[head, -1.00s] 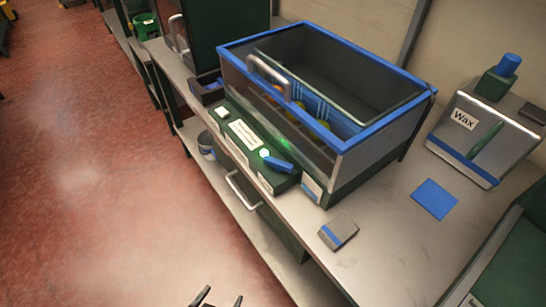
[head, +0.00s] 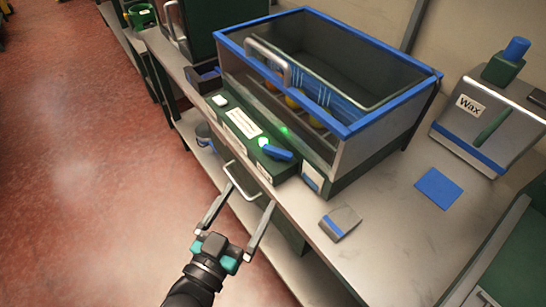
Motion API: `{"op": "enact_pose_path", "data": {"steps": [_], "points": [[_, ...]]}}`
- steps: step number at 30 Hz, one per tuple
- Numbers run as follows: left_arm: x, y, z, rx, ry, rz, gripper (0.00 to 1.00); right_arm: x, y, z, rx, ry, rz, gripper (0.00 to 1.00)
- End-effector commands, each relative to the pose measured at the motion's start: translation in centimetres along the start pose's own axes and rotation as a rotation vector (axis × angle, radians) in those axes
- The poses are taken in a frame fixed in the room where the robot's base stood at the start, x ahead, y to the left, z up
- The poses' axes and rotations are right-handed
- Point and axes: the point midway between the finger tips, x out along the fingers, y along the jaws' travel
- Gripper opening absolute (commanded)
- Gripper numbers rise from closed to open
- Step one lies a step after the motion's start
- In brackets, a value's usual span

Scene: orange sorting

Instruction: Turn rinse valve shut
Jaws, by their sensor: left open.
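The rinse valve appears to be the blue lever (head: 278,153) on the green control panel (head: 236,129) at the front of the blue-rimmed wash tank (head: 340,127). The lever points to the right and slightly down in the picture, beside a lit green-white button. My left gripper (head: 251,194) is open and empty. In the picture its fingers point up toward the panel, below the lever and apart from it. The right finger overlaps the bench's front edge. My right gripper is not in view.
A silver handle (head: 238,184) on the cabinet below the bench shows between my fingers. A wax dispenser (head: 490,125) stands at right. The floor at left is clear.

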Motion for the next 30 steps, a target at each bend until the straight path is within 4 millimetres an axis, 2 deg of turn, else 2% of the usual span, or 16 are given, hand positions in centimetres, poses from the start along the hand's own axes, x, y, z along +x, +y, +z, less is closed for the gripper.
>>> {"op": "enact_pose_path", "data": {"steps": [3, 18, 24, 30], "points": [[2.1, 0.0, 0.0, -0.001, 0.004, 0.000, 1.00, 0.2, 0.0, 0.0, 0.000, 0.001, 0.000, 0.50], [9.7, 0.0, 0.1, 0.000, 0.001, 0.000, 1.00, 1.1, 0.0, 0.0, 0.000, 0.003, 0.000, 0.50], [11.8, 0.0, 0.1, 0.000, 0.000, -0.001, 1.00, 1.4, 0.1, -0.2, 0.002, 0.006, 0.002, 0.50], [12.6, 0.0, 0.1, 0.000, -0.001, -0.001, 1.00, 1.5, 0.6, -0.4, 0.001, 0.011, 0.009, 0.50]]}}
